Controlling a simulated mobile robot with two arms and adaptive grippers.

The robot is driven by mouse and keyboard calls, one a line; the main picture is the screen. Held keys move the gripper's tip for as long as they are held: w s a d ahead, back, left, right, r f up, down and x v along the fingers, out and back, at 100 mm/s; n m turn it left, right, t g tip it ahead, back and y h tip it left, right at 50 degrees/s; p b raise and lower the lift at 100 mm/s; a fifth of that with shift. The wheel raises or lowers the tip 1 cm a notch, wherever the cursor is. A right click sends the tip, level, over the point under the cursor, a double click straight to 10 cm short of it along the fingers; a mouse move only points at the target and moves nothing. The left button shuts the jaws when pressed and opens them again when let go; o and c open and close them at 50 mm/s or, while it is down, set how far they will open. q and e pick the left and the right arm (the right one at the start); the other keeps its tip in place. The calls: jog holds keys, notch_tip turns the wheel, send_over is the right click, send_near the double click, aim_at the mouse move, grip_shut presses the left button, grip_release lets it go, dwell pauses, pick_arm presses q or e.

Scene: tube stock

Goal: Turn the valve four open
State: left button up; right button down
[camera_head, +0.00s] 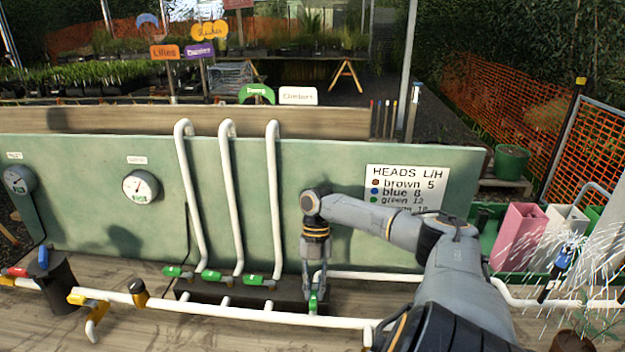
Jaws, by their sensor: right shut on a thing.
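A row of green-handled valves sits on a dark block at the foot of the green board. Three handles show clear: the first (172,271), the second (211,276) and the third (258,281). The valve at the right end of the row, valve four (313,304), has its green handle upright, partly hidden by my right gripper. My right gripper (316,288) points down and is shut on that handle. My right arm comes in from the lower right. My left gripper is not in view.
White pipes (277,200) rise over the green board (340,165), and a white pipe (240,315) runs along the wooden bench in front. Gauges (140,186) hang on the board. Water sprays at right near a blue-handled valve (563,258).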

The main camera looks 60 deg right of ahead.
aim_at(314, 291)
jog(key=c, duration=1.3)
grip_release()
notch_tip(314, 291, up, 10)
jog(key=shift+r, duration=0.1)
